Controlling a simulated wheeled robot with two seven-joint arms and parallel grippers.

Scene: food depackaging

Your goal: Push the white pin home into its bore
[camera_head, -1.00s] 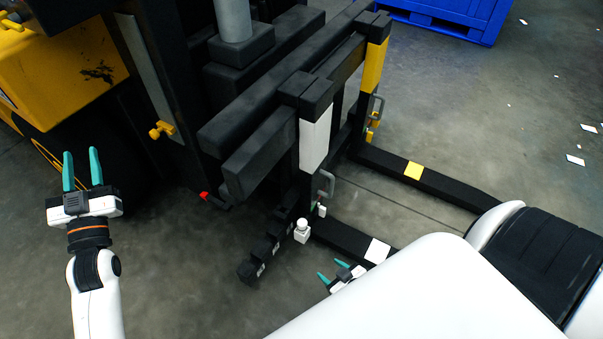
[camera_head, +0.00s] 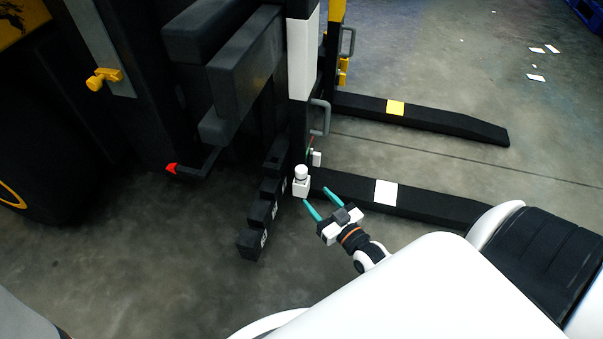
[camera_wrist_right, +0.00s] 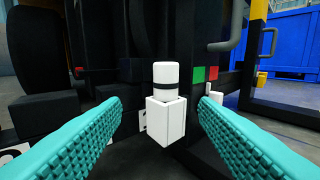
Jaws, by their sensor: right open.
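The white pin (camera_head: 301,171) stands upright in a white block (camera_head: 300,189) beside the fork carriage. In the right wrist view the pin (camera_wrist_right: 166,72) has a rounded white head, with a dark band below it, above the block (camera_wrist_right: 166,120). The bore itself is hidden. My right gripper (camera_head: 316,197) is open, just in front of the block to the lower right. In the wrist view its teal fingers (camera_wrist_right: 160,102) lie either side of the block, apart from it, with nothing between them nearer. My left gripper is not in view.
A grey handle (camera_head: 320,117) rises above. Black stepped blocks (camera_head: 262,212) stand at left. Green (camera_wrist_right: 199,74) and red (camera_wrist_right: 212,73) squares show behind the pin.

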